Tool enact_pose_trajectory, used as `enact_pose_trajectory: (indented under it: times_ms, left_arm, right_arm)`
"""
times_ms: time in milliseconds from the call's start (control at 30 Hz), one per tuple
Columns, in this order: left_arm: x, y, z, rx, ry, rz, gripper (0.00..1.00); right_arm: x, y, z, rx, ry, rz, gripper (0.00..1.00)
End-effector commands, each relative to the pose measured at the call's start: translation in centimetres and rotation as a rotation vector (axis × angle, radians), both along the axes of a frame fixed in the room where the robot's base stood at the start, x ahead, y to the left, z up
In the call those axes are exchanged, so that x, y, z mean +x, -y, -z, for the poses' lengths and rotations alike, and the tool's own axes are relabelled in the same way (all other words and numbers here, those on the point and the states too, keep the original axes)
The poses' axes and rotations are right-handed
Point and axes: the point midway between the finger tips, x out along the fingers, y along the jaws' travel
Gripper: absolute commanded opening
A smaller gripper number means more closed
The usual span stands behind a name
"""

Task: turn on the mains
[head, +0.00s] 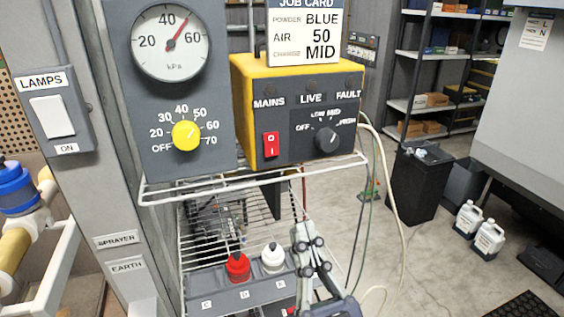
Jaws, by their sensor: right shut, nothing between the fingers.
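The yellow and grey control unit (243,112) stands on a white wire shelf. Its red rocker switch (271,144), marked O and I, sits below the MAINS label. Which side of the rocker is pressed is too small to tell. The small lamps over MAINS, LIVE and FAULT look dark. A black knob (326,140) with OFF, LOW, MID and HIGH marks is to the right of the switch. My right gripper (302,229) is shut and empty, pointing up, below the shelf and apart from the switch. My left gripper is out of view.
The wire shelf's front rail (260,181) runs between my right gripper and the unit. A gauge panel with a yellow knob (186,135) stands left. A grey holder with red (237,267) and white (272,258) capped items is beside my gripper. Cables hang at right.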

Motion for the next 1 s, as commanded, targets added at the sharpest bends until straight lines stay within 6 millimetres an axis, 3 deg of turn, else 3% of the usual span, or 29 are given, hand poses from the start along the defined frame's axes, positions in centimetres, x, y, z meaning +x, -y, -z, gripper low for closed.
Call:
enact_pose_trajectory:
  times_ms: [467, 967, 1000]
  left_arm:
    - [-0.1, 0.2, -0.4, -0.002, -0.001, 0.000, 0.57]
    - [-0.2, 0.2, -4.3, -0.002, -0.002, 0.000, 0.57]
    - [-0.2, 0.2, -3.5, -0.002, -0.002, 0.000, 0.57]
  right_arm:
    - [0.3, -0.1, -0.9, 0.004, 0.007, 0.001, 0.00]
    - [7.5, -2.4, -7.0, 0.005, 0.008, 0.000, 0.00]
    - [8.1, -2.6, -6.3, 0.004, 0.006, 0.000, 0.00]
